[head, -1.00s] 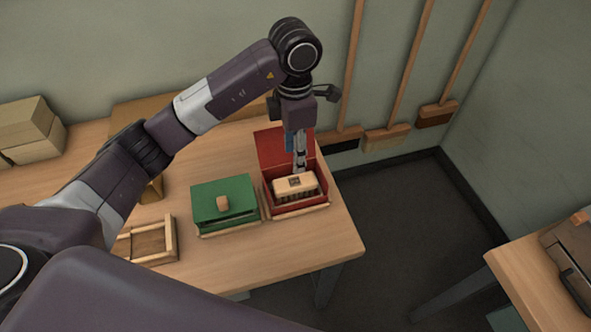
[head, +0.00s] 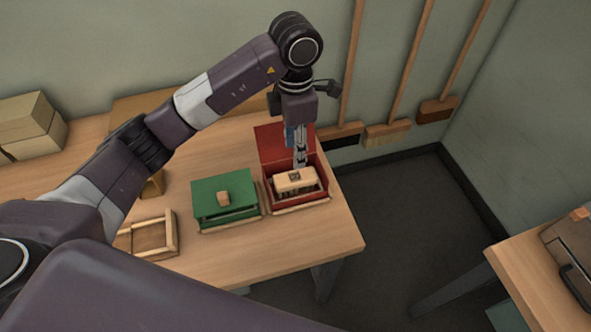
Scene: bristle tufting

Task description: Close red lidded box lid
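The red lidded box (head: 319,190) stands near the right end of the wooden table. Its lid (head: 270,145) is open and stands up at the back. A light wooden brush (head: 296,181) with dark bristles sits inside the box. My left gripper (head: 299,163) points down over the box, in front of the raised lid, with its fingertips just above or at the brush's back edge. I cannot tell whether its fingers touch the brush or how far apart they are. My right gripper is not in view.
A green box (head: 225,185) with a closed lid and wooden knob stands just left of the red box. A wooden tray (head: 173,235) lies farther left. Long-handled brooms (head: 388,135) lean on the back wall. Another table (head: 515,265) is at the lower right.

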